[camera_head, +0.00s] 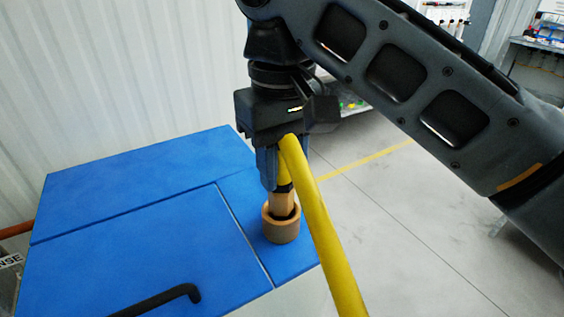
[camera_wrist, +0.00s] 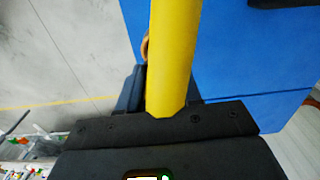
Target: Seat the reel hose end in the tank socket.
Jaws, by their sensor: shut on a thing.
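My gripper (camera_head: 277,178) points down over the right part of the blue tank top (camera_head: 130,230) and is shut on the end of the yellow hose. The hose (camera_head: 325,240) bends over at the gripper and runs down to the lower right. Its brass end (camera_head: 281,203) points down, with its lower tip inside the mouth of the round brass socket (camera_head: 281,228). How deep it sits is hidden by the socket wall. In the wrist view the hose (camera_wrist: 173,55) covers most of the end, and only a sliver of the socket (camera_wrist: 145,46) shows.
A black handle (camera_head: 165,298) stands on the tank lid at the front. The white corrugated wall (camera_head: 110,80) is behind the tank. Open grey floor with a yellow line (camera_head: 365,160) lies to the right. Shelves and a bench (camera_head: 540,45) stand far back.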

